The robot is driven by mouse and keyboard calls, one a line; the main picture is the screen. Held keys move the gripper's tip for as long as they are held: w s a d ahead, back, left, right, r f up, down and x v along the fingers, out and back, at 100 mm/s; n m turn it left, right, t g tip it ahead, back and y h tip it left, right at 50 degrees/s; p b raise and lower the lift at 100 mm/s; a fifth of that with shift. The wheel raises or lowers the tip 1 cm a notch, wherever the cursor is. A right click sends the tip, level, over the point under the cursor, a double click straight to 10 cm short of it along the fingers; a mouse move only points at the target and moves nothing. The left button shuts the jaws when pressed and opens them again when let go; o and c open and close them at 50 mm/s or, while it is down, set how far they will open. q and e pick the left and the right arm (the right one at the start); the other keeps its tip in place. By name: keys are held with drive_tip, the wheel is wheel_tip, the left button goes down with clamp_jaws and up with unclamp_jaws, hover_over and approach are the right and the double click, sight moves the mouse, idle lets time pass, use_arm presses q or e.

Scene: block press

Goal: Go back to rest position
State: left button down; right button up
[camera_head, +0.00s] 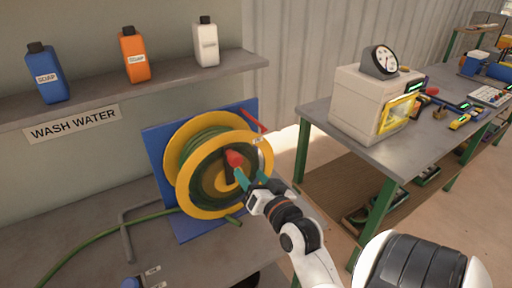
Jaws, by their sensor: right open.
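My right gripper (252,180) is in front of the hose reel, its teal-tipped fingers open. The yellow reel (183,190) holds a green hose and stands on a blue backboard (158,150). A red knob (234,158) on the reel's front is just above and beside the fingertips. I cannot tell whether they touch it. My right arm comes in from the lower right, with the gripper pointing up and left. My left gripper is not in view.
A shelf (95,88) above holds blue, orange and white bottles. The grey bench (85,235) carries a bent pipe and green hose. At right, a workbench (318,118) holds a beige machine (352,103) with a gauge and several tools. Bare floor shows between the benches.

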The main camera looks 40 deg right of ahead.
drive_tip(key=shift+v, duration=0.85)
drive_tip(key=s+a+f+n+g+y, duration=0.3)
drive_tip(key=a+f+n+g+y, duration=0.3)
drive_tip(key=a+f, duration=0.5)
drive_tip(key=s+a+f+n+g, duration=0.45)
drive_tip(key=s+f+g, duration=0.3)
drive_tip(key=s, duration=0.35)
wheel_tip(320, 180, down, 29)
drive_tip(key=s+g, duration=0.2)
drive_tip(key=s, duration=0.1)
drive_tip(key=s+d+f+h, duration=0.1)
drive_tip(key=s+d+f, duration=0.1)
drive_tip(key=s+f, duration=1.2)
drive_tip(key=shift+s+d+g, duration=0.3)
drive_tip(key=shift+s+g, duration=0.05)
drive_tip(key=shift+s, duration=0.35)
